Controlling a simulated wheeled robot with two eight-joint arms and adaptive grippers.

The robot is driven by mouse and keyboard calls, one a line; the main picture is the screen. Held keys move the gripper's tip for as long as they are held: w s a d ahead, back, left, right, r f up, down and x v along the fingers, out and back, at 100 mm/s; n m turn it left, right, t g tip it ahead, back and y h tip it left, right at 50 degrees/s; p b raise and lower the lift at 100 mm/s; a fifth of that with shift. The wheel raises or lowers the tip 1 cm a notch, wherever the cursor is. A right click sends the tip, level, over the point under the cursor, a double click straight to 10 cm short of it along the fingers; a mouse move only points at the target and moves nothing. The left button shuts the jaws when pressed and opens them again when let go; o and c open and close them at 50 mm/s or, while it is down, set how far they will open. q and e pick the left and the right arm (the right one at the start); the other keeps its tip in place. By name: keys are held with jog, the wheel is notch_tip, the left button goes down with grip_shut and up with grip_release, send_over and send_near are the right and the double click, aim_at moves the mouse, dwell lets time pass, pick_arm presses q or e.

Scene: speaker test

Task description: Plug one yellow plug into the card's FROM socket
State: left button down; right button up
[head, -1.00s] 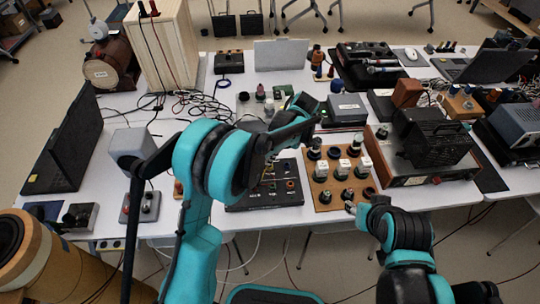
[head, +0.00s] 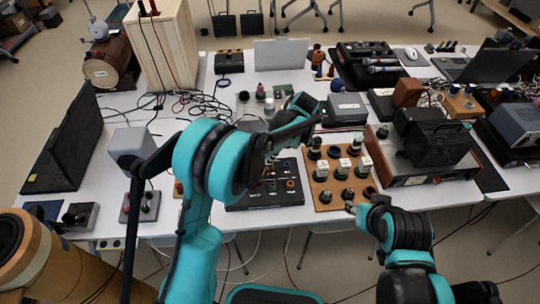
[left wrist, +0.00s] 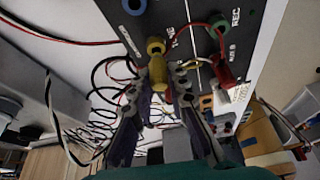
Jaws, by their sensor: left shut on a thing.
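In the left wrist view my left gripper (left wrist: 157,84) is shut on a yellow plug (left wrist: 158,72). The plug points at a yellow socket (left wrist: 155,46) on the dark card (left wrist: 185,14); its tip looks at or very near the socket, but I cannot tell whether it is inserted. Blue, red and green sockets also show on the card, with a red plug (left wrist: 224,72) and its lead beside them. In the head view the dark card (head: 250,201) lies at the table's front, partly behind my left arm. My right gripper (head: 351,207) is by the wooden board's front edge; its jaws are too small to judge.
A wooden board (head: 323,198) with black and white knobs stands right of the card. A small grey box (head: 131,146) and a dark laptop (head: 68,145) stand to the left. Loose cables (head: 200,104) lie behind. Instruments crowd the right side of the table.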

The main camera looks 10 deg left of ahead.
pick_arm(q)
jog(key=shift+f+b, duration=0.6)
jog(key=shift+f, duration=0.25)
jog(key=c, duration=1.4)
grip_release()
jog(key=shift+r+p, duration=2.55)
jog(key=shift+r, duration=1.2)
